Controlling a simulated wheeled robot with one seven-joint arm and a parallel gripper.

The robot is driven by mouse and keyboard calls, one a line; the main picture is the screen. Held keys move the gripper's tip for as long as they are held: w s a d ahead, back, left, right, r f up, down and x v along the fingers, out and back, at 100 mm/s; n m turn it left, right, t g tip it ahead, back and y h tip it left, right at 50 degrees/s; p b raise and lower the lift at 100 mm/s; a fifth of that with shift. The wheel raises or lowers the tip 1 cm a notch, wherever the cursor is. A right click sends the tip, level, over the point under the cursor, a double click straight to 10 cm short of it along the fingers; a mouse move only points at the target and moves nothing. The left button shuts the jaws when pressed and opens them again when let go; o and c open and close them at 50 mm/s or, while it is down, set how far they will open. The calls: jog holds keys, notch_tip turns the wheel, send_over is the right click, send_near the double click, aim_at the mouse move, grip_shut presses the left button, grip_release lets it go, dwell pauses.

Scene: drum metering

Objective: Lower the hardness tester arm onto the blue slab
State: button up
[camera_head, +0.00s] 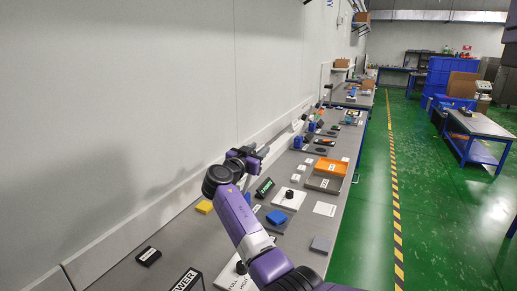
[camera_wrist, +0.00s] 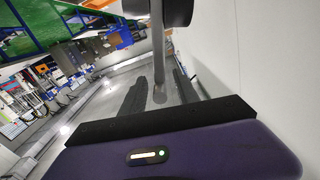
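The blue slab (camera_head: 277,217) lies on a dark flat base on the bench, to the right of my purple forearm in the head view. My gripper (camera_head: 262,153) is raised near the wall, beyond and above the slab. In the wrist view my gripper (camera_wrist: 160,78) has its two dark fingers apart. A grey metal bar (camera_wrist: 158,60) with a thick black cylinder (camera_wrist: 157,10) at its upper end shows between the fingers, with visible gaps. It looks like the tester arm, but I cannot be sure. The tester's own joint is not clear in the head view.
On the bench are a yellow block (camera_head: 204,207), a white block with a black knob (camera_head: 289,198), a green-screened device (camera_head: 264,188), an orange tray (camera_head: 331,167) and a grey square (camera_head: 321,244). The wall runs close along the bench's left side.

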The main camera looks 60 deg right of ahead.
jog(key=shift+d, duration=0.15)
grip_shut()
dwell(1.4)
